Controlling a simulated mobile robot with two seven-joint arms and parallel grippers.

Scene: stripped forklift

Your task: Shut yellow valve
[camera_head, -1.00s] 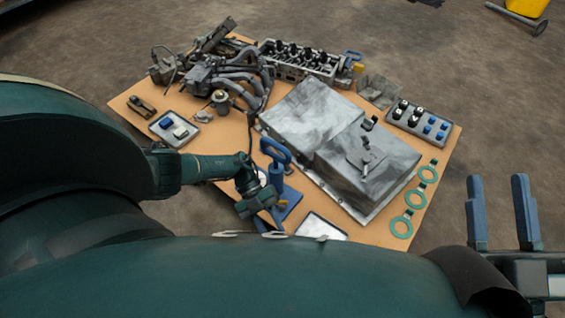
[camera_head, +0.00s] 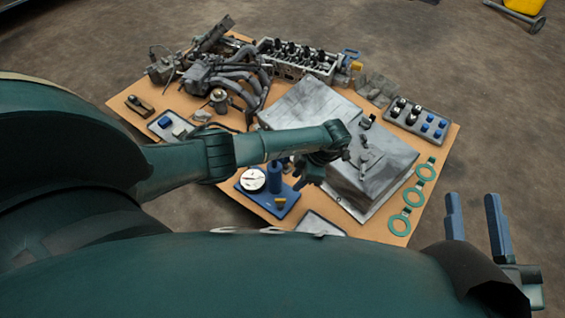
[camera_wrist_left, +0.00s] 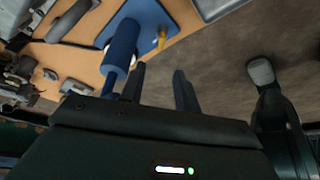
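The yellow valve (camera_head: 280,203) is a small yellow piece on the blue base plate (camera_head: 262,198) of a blue stand near the table's front edge. It also shows in the left wrist view (camera_wrist_left: 160,40). A blue cylinder (camera_head: 275,178) and a white round gauge (camera_head: 252,180) stand on the same plate. My left gripper (camera_head: 313,174) is to the right of the cylinder, partly hidden by its arm. In the left wrist view its fingers (camera_wrist_left: 159,72) are apart with nothing between them, short of the valve. My right gripper (camera_head: 476,217) is open and empty, off the table at right.
A large grey metal cover (camera_head: 310,105) fills the table's middle, close behind my left arm. Green rings (camera_head: 413,196) lie along the right edge. A tray of small parts (camera_head: 420,120) is at the back right. Engine parts (camera_head: 225,75) crowd the back left.

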